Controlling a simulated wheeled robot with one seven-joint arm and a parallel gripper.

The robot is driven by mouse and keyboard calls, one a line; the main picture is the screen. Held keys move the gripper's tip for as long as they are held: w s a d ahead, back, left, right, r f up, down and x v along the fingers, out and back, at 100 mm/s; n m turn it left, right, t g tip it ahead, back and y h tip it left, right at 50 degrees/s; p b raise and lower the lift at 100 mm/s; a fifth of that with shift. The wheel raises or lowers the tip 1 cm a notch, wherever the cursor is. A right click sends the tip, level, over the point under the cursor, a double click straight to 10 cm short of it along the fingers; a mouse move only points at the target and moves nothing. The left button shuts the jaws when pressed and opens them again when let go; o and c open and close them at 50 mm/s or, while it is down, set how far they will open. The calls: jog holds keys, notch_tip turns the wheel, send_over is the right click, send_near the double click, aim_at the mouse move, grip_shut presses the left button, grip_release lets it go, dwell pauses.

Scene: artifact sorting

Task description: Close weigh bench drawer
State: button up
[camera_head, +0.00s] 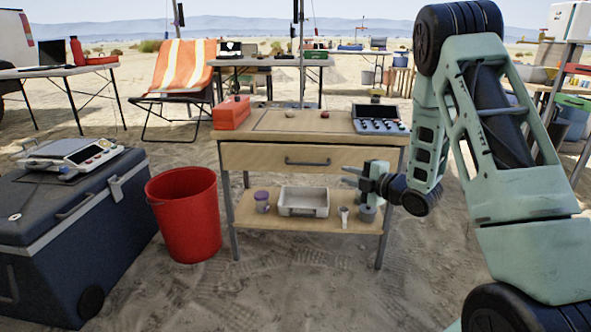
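The weigh bench (225,130) is a wooden table with grey metal legs and a lower shelf, in the middle of the head view. Its drawer (255,157) has a plain wooden front with a dark bar handle (307,161), under the bench top. The front sits close under the top edge; I cannot tell whether it stands out slightly. My gripper (346,175) is in front of the bench's right half, right of the handle and slightly lower, pointing left. Its two fingers look apart with nothing between them. It hides part of the bench's right front.
A red bucket (185,215) and a dark cooler (70,230) stand left of the bench. The lower shelf holds a white tray (303,202) and small containers. A red box (231,113) and a dark instrument (378,118) are on top. Sand in front is clear.

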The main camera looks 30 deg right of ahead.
aim_at(309, 164)
jog(key=b+x, duration=0.5)
jog(key=x, duration=1.2)
jog(key=shift+d, duration=0.1)
jog(key=shift+c, duration=0.2)
grip_shut()
